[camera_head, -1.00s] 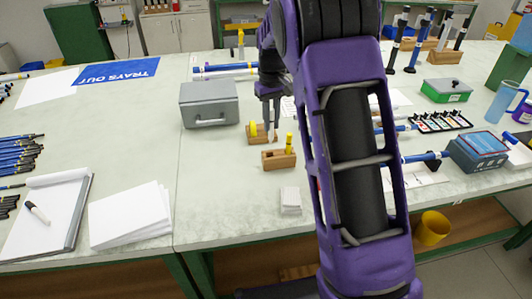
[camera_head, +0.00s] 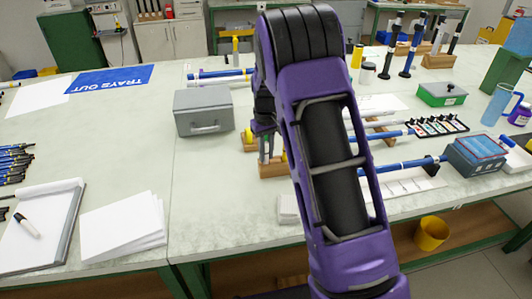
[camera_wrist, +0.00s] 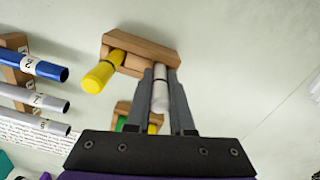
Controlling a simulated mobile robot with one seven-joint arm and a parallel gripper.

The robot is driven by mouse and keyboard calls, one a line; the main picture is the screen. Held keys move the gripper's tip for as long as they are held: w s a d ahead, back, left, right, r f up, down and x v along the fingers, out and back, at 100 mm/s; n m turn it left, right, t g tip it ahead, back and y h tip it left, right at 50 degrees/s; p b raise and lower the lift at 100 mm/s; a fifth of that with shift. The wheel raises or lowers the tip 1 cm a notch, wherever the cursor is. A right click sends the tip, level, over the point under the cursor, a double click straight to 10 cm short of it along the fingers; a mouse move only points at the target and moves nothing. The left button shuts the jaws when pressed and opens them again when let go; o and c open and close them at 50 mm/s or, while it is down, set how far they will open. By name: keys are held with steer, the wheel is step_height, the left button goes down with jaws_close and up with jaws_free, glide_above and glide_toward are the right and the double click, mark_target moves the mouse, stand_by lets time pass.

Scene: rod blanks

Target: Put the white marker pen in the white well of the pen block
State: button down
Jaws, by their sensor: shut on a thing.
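The white marker pen (camera_wrist: 159,97) is between the fingers of my gripper (camera_wrist: 160,76), which is shut on it, in the wrist view. The wooden pen block (camera_wrist: 152,46) has a yellow marker (camera_wrist: 99,77) in its left well. The white pen's far end is at the block's right side, lined up with it; I cannot tell how deep it sits. In the head view my gripper (camera_head: 265,152) is down at the near pen block (camera_head: 270,171), and my arm hides part of that block and the pen.
A second pen block (camera_head: 249,143) stands just behind. A grey box (camera_head: 203,111) is to the left, a white stack (camera_head: 288,209) in front. The table's left middle is clear.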

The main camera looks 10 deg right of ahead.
steer(key=shift+f, duration=0.1)
steer(key=c, duration=0.8)
jaws_free()
step_height(320, 180, up, 12)
steer(key=shift+r+p, duration=0.25)
steer(key=shift+p, duration=0.35)
